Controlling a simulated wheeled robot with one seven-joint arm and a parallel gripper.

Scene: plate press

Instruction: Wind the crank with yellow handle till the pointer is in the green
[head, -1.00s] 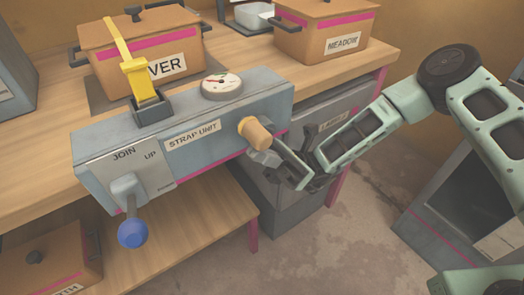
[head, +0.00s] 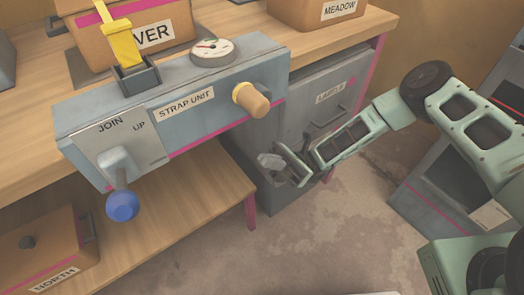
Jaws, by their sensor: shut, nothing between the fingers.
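The strap unit (head: 187,104) is a long grey-blue box on the front edge of the wooden bench. Its crank handle (head: 251,99), tan-yellow and round, sticks out of the front face near the right end. A round white dial (head: 212,49) with coloured marks sits on top; its pointer is too small to read surely. My gripper (head: 277,158) is below and right of the handle, apart from it, in front of the grey cabinet. It is shut and empty.
A lever with a blue knob (head: 122,206) hangs at the JOIN/UP plate (head: 115,146). A grey LABELS cabinet (head: 312,110) stands behind my gripper. Floor (head: 330,225) is clear in front.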

